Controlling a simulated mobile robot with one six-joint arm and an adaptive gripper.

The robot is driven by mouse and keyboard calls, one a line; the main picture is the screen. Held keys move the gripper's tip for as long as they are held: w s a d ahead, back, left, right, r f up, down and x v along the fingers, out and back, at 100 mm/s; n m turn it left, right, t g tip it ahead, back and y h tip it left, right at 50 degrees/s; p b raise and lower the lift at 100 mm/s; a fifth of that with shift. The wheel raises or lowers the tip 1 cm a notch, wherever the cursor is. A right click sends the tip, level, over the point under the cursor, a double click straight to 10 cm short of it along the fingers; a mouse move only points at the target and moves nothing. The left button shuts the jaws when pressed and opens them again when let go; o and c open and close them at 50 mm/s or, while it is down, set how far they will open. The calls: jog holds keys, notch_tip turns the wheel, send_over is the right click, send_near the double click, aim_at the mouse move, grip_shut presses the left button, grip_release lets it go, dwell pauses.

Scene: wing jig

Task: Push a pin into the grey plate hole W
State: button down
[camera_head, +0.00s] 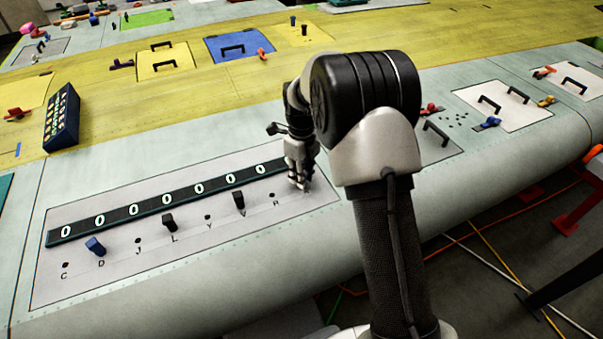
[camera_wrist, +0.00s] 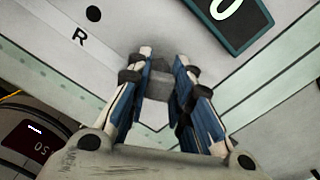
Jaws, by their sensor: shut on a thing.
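The grey plate (camera_head: 190,255) lies at the front left with a row of lettered holes. A blue pin (camera_head: 95,246) stands near D, and two dark pins stand near L (camera_head: 169,223) and further right (camera_head: 239,201). I cannot clearly read a W. My gripper (camera_head: 300,186) is low over the plate's right end. In the wrist view its fingers (camera_wrist: 158,92) are shut on a small grey pin (camera_wrist: 157,83). Whether the pin's lower end is in a hole is hidden. An open hole (camera_wrist: 93,13) marked R is up and left of the fingers.
A dark strip of zeros (camera_head: 165,202) runs along the plate's holes. A dark blue box (camera_head: 62,118) stands at the left. A blue plate (camera_head: 240,46) and a white plate (camera_head: 503,105) with handles lie farther off. My arm hides the middle right.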

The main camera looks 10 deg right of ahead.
jog(key=c, duration=1.3)
grip_release()
jog(key=shift+c, duration=0.2)
jog(key=shift+r, duration=0.15)
notch_tip(320, 180, up, 12)
notch_tip(320, 180, up, 7)
jog(key=p, duration=0.6)
